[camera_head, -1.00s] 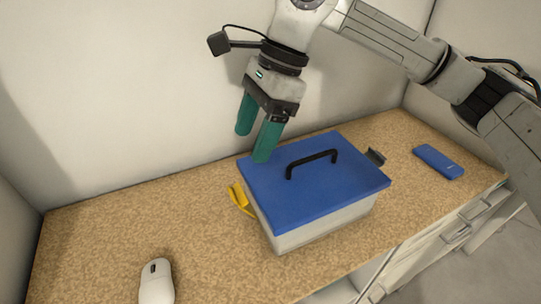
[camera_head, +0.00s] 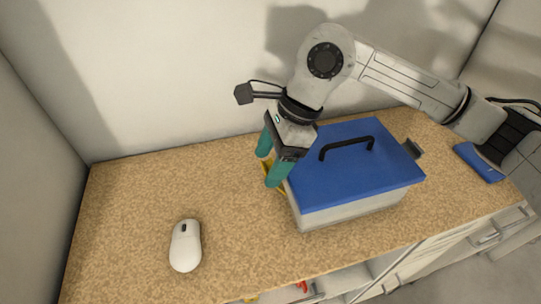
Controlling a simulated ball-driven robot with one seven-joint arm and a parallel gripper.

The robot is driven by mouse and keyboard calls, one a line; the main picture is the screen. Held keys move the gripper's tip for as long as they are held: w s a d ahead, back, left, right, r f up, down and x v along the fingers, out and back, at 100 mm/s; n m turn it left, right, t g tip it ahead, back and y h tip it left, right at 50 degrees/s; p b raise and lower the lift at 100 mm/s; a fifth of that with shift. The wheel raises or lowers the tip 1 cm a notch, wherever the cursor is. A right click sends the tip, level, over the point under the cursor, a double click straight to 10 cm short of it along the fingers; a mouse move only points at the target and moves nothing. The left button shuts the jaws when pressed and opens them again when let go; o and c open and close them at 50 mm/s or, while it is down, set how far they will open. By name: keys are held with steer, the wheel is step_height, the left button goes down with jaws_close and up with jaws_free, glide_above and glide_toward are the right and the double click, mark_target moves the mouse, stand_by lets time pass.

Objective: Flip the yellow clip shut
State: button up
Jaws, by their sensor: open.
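A box with a blue lid (camera_head: 350,165) and a black handle (camera_head: 346,146) stands on the speckled counter. The lid lies on the box. The yellow clip (camera_head: 280,190) is at the box's left end, mostly hidden behind my gripper. It appears to stick out from the box's side. My gripper (camera_head: 270,165) is open, its green fingers pointing down at the left end of the box, around or just in front of the clip. I cannot tell whether a finger touches the clip. A dark clip (camera_head: 413,148) shows at the box's right end.
A white mouse (camera_head: 185,246) lies on the counter at the front left. A blue flat object (camera_head: 478,162) lies to the right of the box. A wall (camera_head: 150,80) rises behind, and open shelving (camera_head: 345,284) shows below the front edge.

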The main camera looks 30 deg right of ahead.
steer(key=shift+c, duration=0.4)
steer(key=c, duration=1.1)
steer(key=shift+d+f+b, duration=0.15)
steer(key=shift+f+b, duration=0.1)
steer(key=shift+b, duration=0.35)
steer(key=shift+s+d+f+y+b, duration=0.15)
steer(key=shift+d+y+b, duration=0.25)
steer(key=shift+b, duration=0.85)
steer(key=y+b, duration=0.1)
steer(key=b, duration=0.1)
steer(key=d+t+y+b, duration=0.1)
steer(key=b, duration=0.2)
steer(key=shift+s+d, duration=0.2)
steer(key=shift+s, duration=0.05)
steer(key=b, duration=0.1)
steer(key=y+b, duration=0.1)
steer(key=shift+s+d+r+b, duration=0.15)
steer(key=shift+d+r+b, duration=0.15)
steer(key=shift+d, duration=0.05)
steer(key=shift+d+r+y, duration=0.1)
steer(key=shift+r+y, duration=0.05)
steer(key=shift+y, duration=0.15)
